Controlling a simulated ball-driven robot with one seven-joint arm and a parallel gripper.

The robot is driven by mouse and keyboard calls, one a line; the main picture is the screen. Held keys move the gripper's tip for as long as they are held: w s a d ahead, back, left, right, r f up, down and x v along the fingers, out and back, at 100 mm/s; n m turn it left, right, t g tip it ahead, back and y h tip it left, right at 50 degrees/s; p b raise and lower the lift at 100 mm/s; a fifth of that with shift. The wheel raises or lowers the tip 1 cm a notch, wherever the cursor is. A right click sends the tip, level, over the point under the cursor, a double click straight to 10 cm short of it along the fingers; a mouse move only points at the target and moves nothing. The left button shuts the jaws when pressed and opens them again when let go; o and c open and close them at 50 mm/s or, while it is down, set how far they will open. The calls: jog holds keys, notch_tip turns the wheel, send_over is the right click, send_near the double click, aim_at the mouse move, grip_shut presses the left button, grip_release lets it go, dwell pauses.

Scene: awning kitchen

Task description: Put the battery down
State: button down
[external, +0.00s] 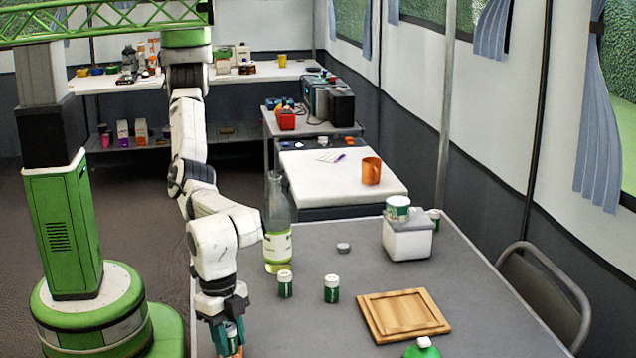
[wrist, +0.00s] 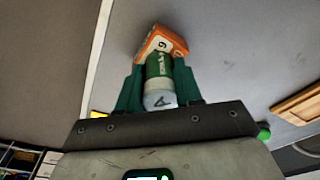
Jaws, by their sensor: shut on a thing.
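The battery (wrist: 158,72), a green cylinder with a pale end, is between the fingers of my gripper (wrist: 160,85) in the wrist view. My gripper is shut on it. In the external view my gripper (external: 230,335) is low at the near left edge of the grey table (external: 330,330), with the battery (external: 232,336) partly hidden between the fingers. An orange and white box (wrist: 162,42) shows just beyond the battery's far end. I cannot tell whether they touch.
Two green canisters with white caps (external: 285,284) (external: 331,289) stand right of my gripper. A tall bottle (external: 277,235) stands behind them. A wooden board (external: 403,315), a white container (external: 407,240) and a small grey disc (external: 343,248) are further right. Bare table lies between.

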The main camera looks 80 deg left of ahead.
jog(key=shift+f, duration=0.1)
jog(key=c, duration=0.8)
grip_release()
jog(key=shift+o, duration=0.2)
jog(key=r, duration=0.4)
jog(key=r+p, duration=0.1)
jog(key=r, duration=0.3)
jog(key=s+a+r, duration=0.1)
jog(key=r, duration=0.3)
jog(key=shift+r+p, duration=0.1)
jog(key=shift+p, duration=0.25)
